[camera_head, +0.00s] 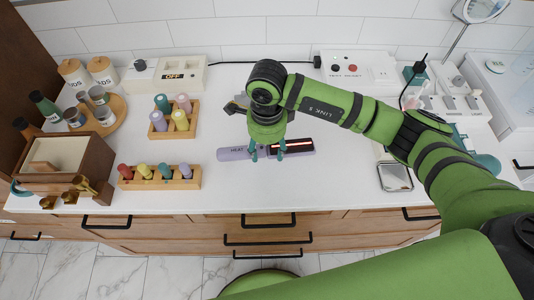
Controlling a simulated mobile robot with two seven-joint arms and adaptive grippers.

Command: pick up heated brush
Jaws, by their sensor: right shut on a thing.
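The heated brush (236,153) lies lengthwise on the white counter near its middle. It has a lavender body marked HEAT and a dark section with a glowing red strip on the right. My right gripper (267,154) points down over the brush, with its teal fingertips on either side of the brush's middle. It is shut on the brush. The wrist above hides part of the grip, and I cannot tell whether the brush is clear of the counter. My left gripper is not in view.
Wooden racks of coloured rollers (160,183) stand left of the brush. A wooden box (62,160) and a round tray of jars (119,107) are farther left. A small mirror tray (394,177) lies to the right. The counter's front strip below the brush is clear.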

